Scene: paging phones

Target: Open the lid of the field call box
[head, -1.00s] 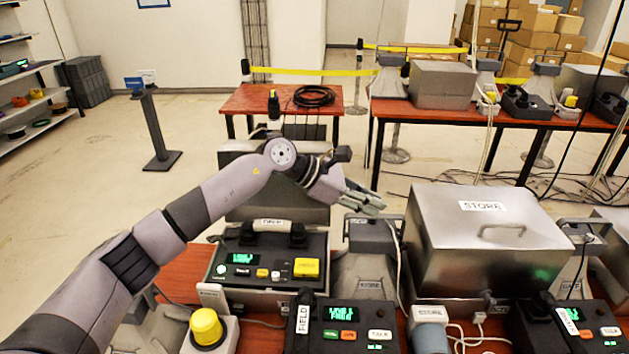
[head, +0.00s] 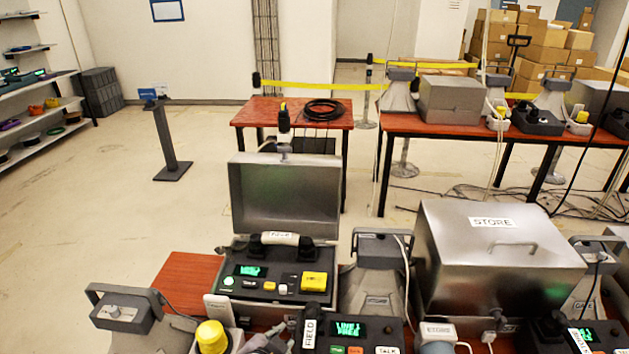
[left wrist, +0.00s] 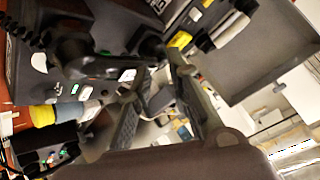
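A grey metal call box (head: 236,298) stands left of centre in the head view, with its lid (head: 284,200) raised upright at the back. Inside are a black panel with a green display, a yellow button and a handset (head: 280,238) whose label is too blurred to read. A FIELD label (head: 310,333) shows on the black unit in front. My left gripper (head: 264,342) barely shows at the bottom edge, in front of the box. In the left wrist view its fingers (left wrist: 158,88) are apart with nothing held; the raised lid (left wrist: 255,55) seems to show upper right. My right gripper is out of view.
A closed STORE box (head: 493,260) stands to the right, with a grey horn speaker (head: 378,272) between the boxes. Cables lie about.

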